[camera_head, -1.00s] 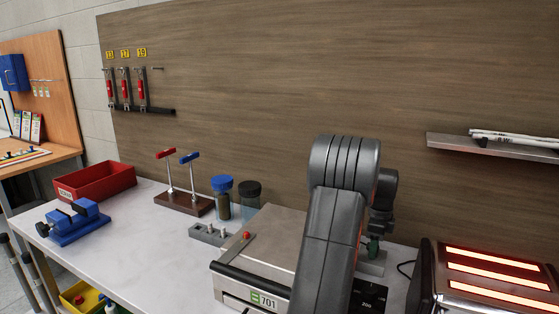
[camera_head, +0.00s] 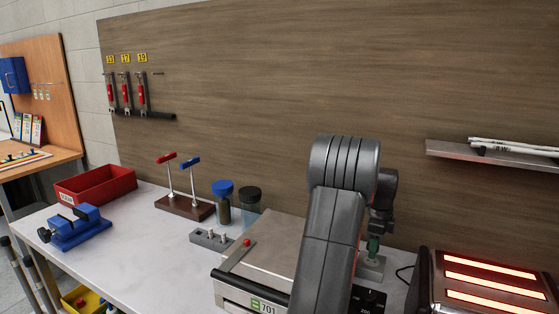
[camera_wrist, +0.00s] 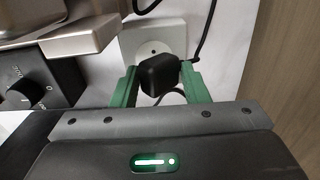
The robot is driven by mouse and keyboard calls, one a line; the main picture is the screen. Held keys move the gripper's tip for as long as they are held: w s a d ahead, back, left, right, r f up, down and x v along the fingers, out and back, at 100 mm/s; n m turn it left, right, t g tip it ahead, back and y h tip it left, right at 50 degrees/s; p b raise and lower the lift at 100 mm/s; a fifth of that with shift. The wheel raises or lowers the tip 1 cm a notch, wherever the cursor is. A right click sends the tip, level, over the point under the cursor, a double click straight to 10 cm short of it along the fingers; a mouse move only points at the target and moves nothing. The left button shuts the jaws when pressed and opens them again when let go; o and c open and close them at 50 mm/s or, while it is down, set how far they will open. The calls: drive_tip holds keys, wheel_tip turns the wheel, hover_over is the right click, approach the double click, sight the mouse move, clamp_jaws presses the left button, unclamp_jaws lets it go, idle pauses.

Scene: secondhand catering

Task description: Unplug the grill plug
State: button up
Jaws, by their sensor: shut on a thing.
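A black plug (camera_wrist: 160,74) sits between the green fingers of my gripper (camera_wrist: 160,86) in the wrist view, and the gripper is shut on it. Behind the plug is a pale socket block (camera_wrist: 153,36) with a round recess partly showing. The socket also shows in the head view (camera_head: 371,270), below my gripper (camera_head: 374,246). The plug seems to stand off the socket face, but its pins are hidden. A black cable loops beside the plug. The metal grill (camera_head: 268,250), labelled 701, stands left of the socket, partly hidden by my arm.
A heater with glowing bars (camera_head: 490,278) stands at the right. A shelf (camera_head: 450,150) juts from the wall above. Jars (camera_head: 223,200), a grey block (camera_head: 211,238), a blue vise (camera_head: 74,226) and a red bin (camera_head: 96,186) stand on the left.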

drive_tip(key=shift+r+p, duration=1.4)
drive_tip(key=shift+r, duration=0.4)
drive_tip(key=shift+c, duration=0.2)
drive_tip(key=s, duration=0.1)
drive_tip(key=s+a+r, duration=0.1)
drive_tip(key=s+r, duration=0.1)
drive_tip(key=shift+s+a, duration=0.1)
drive_tip(key=shift+a, duration=0.2)
drive_tip(key=shift+s+d+b, duration=0.15)
drive_tip(key=shift+s+b, duration=0.15)
drive_tip(key=shift+s, duration=1.4)
drive_tip(key=shift+s+d+b, duration=0.15)
drive_tip(key=shift+s+b, duration=0.15)
drive_tip(key=shift+s, duration=1.35)
